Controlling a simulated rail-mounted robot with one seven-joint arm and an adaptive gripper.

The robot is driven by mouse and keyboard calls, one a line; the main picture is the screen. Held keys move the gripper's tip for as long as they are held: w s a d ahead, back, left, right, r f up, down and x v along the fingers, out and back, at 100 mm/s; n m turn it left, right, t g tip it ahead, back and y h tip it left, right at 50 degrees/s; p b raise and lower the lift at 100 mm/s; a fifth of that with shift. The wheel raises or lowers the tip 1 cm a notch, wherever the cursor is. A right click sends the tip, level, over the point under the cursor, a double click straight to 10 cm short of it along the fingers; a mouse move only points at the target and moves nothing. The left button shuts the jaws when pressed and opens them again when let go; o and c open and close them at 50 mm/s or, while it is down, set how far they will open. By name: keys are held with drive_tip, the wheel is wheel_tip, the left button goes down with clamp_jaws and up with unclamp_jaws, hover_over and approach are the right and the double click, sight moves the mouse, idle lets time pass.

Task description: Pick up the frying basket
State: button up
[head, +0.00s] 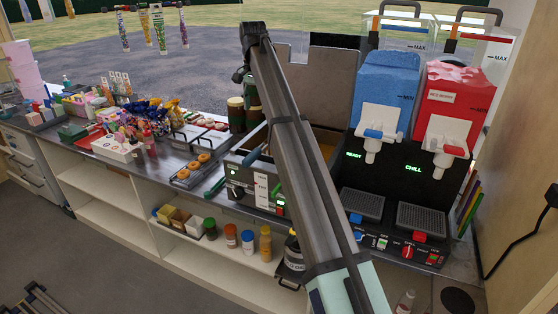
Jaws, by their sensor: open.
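A steel fryer-like machine (257,192) with a front control panel and green lights stands on the counter, partly behind my arm. A blue-green bar like a handle (256,153) slants over its top left edge; I cannot tell whether it belongs to the frying basket. The basket's mesh is not clearly visible, and my arm hides part of the machine's top. My gripper (241,75) is open, small and dark, at the far end of my raised arm. It appears above and behind the machine, apart from it, near dark green jars (236,114).
A slush machine with blue (384,88) and red (459,100) tanks stands close on the right. Ring doughnuts (203,158) lie left of the fryer, with sweets and bottles farther left. Tubes (158,30) hang above the counter. Shelves below hold several jars (248,241).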

drive_tip(key=p, duration=0.1)
hover_over(259, 149)
drive_tip(key=f, duration=1.1)
drive_tip(key=shift+w+a+f, duration=0.2)
drive_tip(key=shift+w+f, duration=0.05)
drive_tip(key=shift+w, duration=0.15)
drive_tip(key=shift+w+d+f+p, duration=0.1)
drive_tip(key=shift+f+p, duration=0.7)
drive_tip(key=shift+f, duration=0.65)
drive_tip(key=shift+w+f+p, duration=0.1)
drive_tip(key=shift+f+p, duration=0.65)
drive_tip(key=shift+f, duration=0.7)
clamp_jaws()
